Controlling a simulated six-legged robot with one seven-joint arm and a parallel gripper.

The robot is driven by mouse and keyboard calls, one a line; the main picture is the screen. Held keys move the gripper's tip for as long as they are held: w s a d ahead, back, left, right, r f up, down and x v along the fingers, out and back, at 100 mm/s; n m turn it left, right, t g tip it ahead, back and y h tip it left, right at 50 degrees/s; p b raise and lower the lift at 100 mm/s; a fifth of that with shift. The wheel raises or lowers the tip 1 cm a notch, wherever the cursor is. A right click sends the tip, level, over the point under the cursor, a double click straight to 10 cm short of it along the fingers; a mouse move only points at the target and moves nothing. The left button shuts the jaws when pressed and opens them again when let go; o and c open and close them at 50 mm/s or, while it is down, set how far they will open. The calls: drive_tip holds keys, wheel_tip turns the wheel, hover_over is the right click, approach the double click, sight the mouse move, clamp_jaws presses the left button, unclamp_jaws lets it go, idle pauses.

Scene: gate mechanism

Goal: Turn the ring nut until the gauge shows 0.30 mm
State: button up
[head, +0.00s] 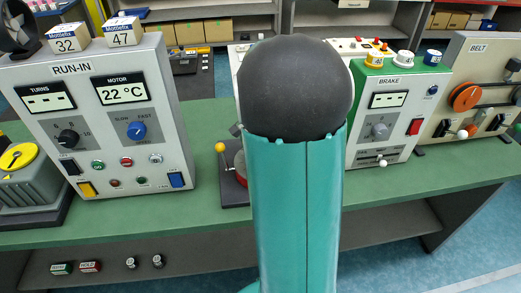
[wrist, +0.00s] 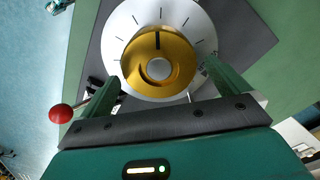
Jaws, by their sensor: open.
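In the wrist view a gold ring nut (wrist: 179,52) with a black index line and a pale round centre sits on a white dial (wrist: 183,16) with black tick marks. The index line points to the top of the picture. My gripper (wrist: 161,71) is open, its two green fingers on either side of the gold ring's lower half. I cannot tell whether either finger touches it. No readable gauge in millimetres shows in either view. In the head view my arm hides the middle of the bench and the ring nut.
A red ball-ended lever (wrist: 61,113) sticks out left of my gripper. A yellow knob (head: 219,147) stands beside my arm on the green bench (head: 213,120). The RUN-IN box (head: 95,130) is left, the BRAKE box (head: 390,118) and BELT box (head: 462,75) right.

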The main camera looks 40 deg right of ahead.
wheel_tip(320, 180, up, 13)
idle(0.3)
drive_tip(key=shift+a, duration=0.1)
idle(0.5)
drive_tip(key=s+a+n+t, duration=0.2)
drive_tip(key=a+n, duration=0.3)
drive_tip(key=a, duration=0.4)
drive_tip(key=s+a+n+t, duration=0.1)
drive_tip(key=s+a+n, duration=0.4)
drive_tip(key=a, duration=0.4)
drive_tip(key=s+a+n+t, duration=0.2)
drive_tip(key=s+a+n, duration=0.2)
drive_tip(key=a, duration=0.5)
drive_tip(key=shift+a+r+n+t, duration=0.15)
drive_tip(key=shift+r+n+t, duration=0.15)
drive_tip(key=shift+n, duration=0.6)
drive_tip(key=shift+s, duration=0.1)
